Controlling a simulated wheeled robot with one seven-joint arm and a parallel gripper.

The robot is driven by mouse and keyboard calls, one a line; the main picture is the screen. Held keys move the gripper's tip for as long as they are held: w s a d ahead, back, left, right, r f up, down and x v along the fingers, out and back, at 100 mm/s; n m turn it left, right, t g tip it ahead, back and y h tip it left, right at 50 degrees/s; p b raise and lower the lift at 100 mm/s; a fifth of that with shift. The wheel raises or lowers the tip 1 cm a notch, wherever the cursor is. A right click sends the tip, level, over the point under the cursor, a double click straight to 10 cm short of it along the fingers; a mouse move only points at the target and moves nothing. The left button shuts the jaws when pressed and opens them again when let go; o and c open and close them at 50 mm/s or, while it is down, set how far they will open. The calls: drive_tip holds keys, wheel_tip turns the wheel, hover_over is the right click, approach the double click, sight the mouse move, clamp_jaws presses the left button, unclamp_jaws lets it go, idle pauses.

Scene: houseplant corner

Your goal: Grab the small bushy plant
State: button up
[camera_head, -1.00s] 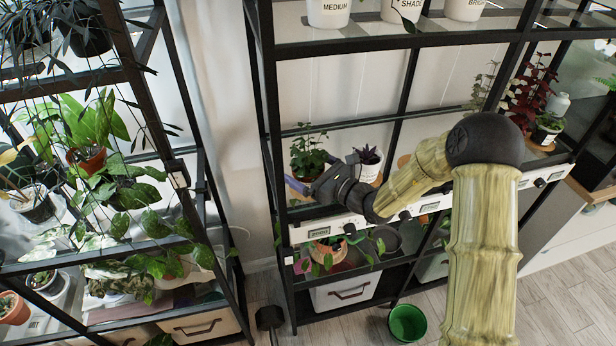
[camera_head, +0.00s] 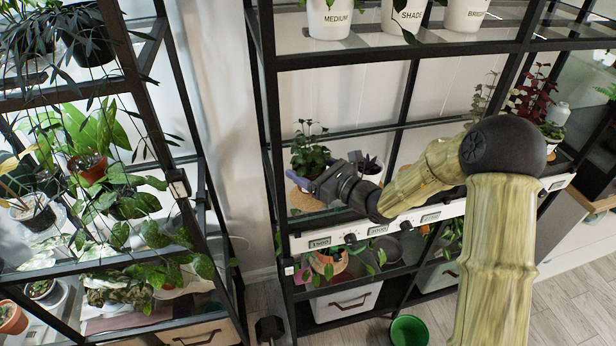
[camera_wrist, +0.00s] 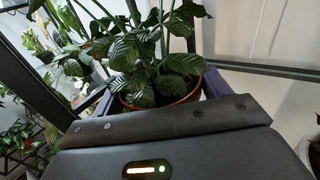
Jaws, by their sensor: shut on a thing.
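The small bushy plant (camera_head: 309,152), with dark green leaves, is at the left end of the middle shelf of the central rack. My gripper (camera_head: 303,182) is shut around its pot, coming from the right. In the wrist view the plant's broad leaves (camera_wrist: 158,58) rise from a terracotta-coloured pot (camera_wrist: 188,104) between my two purple fingers. The pot appears slightly above a round wooden coaster (camera_head: 305,203). The pot's lower part is hidden in the wrist view by my gripper body.
The rack's black left post (camera_head: 266,120) is close on the left. White pots (camera_head: 328,20) stand on the shelf above. A green bucket (camera_head: 408,330) is on the floor.

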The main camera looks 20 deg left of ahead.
sight(309, 169)
wheel_tip(309, 169, up, 6)
drive_tip(key=shift+r, duration=0.2)
idle(0.5)
